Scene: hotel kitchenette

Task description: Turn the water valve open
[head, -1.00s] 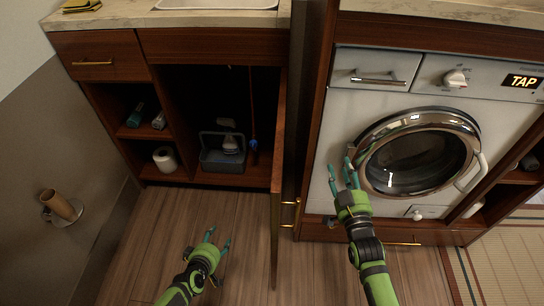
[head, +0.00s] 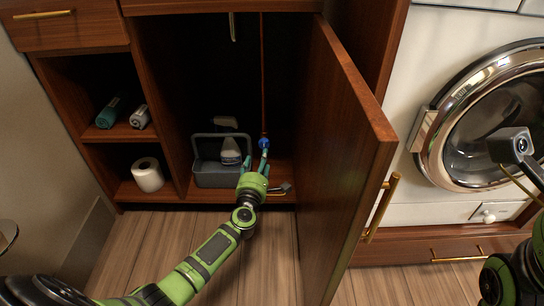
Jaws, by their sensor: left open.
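The water valve (head: 264,143) shows as a small blue piece on a thin reddish pipe (head: 262,75) inside the open cabinet under the counter. My left gripper (head: 256,164) reaches into the cabinet with its teal fingers open, pointing up toward the valve. The right fingertip is just below the blue piece; I cannot tell whether they touch. The finger partly hides the lower part of the valve and pipe. My right arm shows at the right edge, but its gripper fingers are not visible.
A grey caddy (head: 215,178) with a spray bottle (head: 230,152) stands just left of my left gripper. The open cabinet door (head: 345,150) stands to its right. A paper roll (head: 148,175) sits on the left shelf. The washing machine (head: 490,110) is farther right.

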